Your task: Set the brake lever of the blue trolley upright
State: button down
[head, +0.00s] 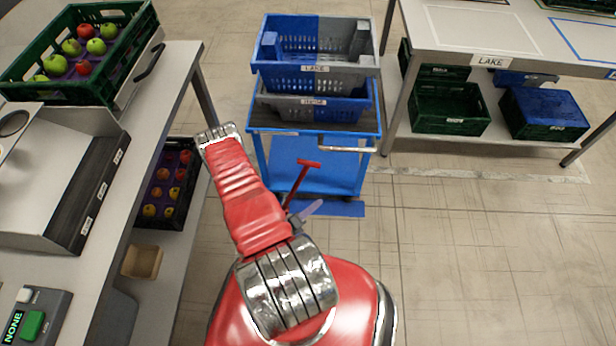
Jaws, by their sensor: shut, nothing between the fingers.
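The blue trolley (330,176) stands ahead of me, in the middle of the head view. Its red brake lever (298,183) has a T-shaped handle. The lever leans to the right in the picture, its top right of its foot; its lower end is partly hidden by my arm. My gripper (311,209) shows only as a small grey tip sticking out from behind my red arm. It is just right of the lever's lower part. The fingers are shut and hold nothing. I cannot tell whether they touch the lever.
Two stacked blue-grey crates (314,70) stand on the trolley. A left bench (180,80) carries a green fruit crate (125,75); a dark fruit crate (185,200) sits below. A right table (450,45) has green crates (448,108) beneath. The floor (480,250) to the right is clear.

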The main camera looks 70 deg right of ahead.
jog(key=w+n+t, duration=0.1)
jog(key=w+d+n+t+h, duration=0.1)
jog(key=w, duration=0.1)
jog(key=w+d+n+t, duration=0.1)
jog(key=w+n, duration=0.1)
jog(key=shift+d, duration=0.2)
jog(key=shift+d, duration=0.15)
jog(key=shift+r+x, duration=0.25)
jog(key=shift+x, duration=4.55)
jog(key=w, duration=0.2)
jog(key=w+r, duration=0.1)
jog(key=w, duration=0.1)
jog(key=shift+r+h, duration=0.1)
jog(key=shift+h, duration=0.2)
